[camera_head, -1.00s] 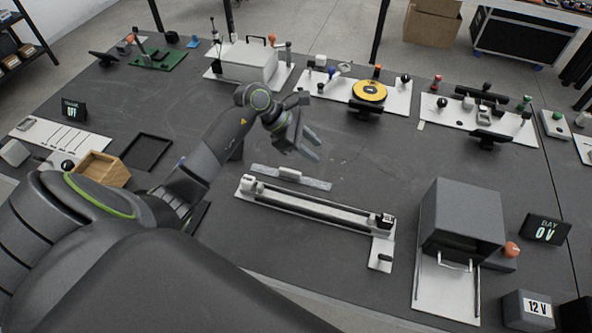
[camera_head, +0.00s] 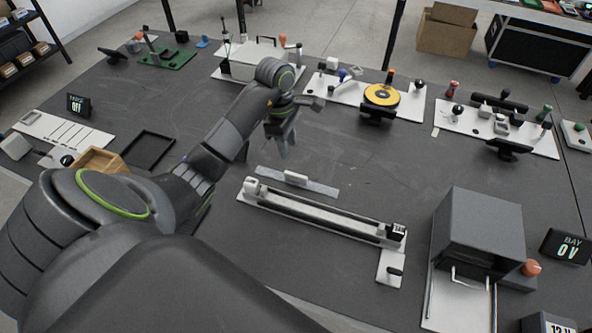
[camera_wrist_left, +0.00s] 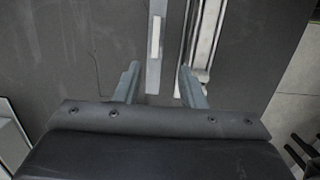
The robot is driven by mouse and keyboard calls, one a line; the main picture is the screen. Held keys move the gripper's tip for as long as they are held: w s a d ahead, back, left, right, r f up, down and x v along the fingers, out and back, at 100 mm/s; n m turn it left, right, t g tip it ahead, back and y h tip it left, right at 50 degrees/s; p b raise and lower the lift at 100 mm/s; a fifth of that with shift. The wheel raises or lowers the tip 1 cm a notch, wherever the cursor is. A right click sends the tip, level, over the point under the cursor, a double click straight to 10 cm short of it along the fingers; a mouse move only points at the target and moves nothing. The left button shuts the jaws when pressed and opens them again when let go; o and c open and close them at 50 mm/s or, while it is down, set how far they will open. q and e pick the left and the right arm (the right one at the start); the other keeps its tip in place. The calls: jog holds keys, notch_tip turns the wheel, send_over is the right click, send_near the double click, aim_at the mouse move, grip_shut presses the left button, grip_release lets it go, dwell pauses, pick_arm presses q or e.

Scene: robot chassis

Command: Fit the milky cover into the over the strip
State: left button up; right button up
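The milky cover (camera_head: 318,187) is a long, flat, greyish bar with a white raised block on top. It lies on the dark table, just behind the strip fixture (camera_head: 322,217), a long white base with a dark channel and end blocks. In the left wrist view the cover (camera_wrist_left: 154,72) runs between my fingers' lines, with the fixture (camera_wrist_left: 201,45) to its right. My left gripper (camera_head: 283,153) is above the table behind the cover, fingers pointing down, open and empty; its spread fingers also show in the left wrist view (camera_wrist_left: 158,82). My right gripper is not in view.
A grey box (camera_head: 480,235) on a white base stands right of the fixture. A wooden tray (camera_head: 103,160) and a black frame (camera_head: 148,148) lie at left. A board with a yellow disc (camera_head: 381,95) stands at the back. The table around the cover is clear.

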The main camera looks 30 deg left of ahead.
pick_arm(q)
jog(key=b, duration=0.6)
send_over(295, 174)
jog(key=s, duration=0.1)
jog(key=f, duration=0.7)
jog(key=shift+a+f, duration=0.1)
jog(key=shift+a, duration=0.2)
jog(key=f+b, duration=0.2)
jog(key=w+f+b, duration=0.1)
jog(key=shift+d+f+b, duration=0.25)
jog(key=shift+f+b, duration=0.1)
jog(key=shift+d+f+p, duration=0.1)
jog(key=shift+f+p, duration=0.35)
jog(key=shift+f, duration=0.3)
grip_shut()
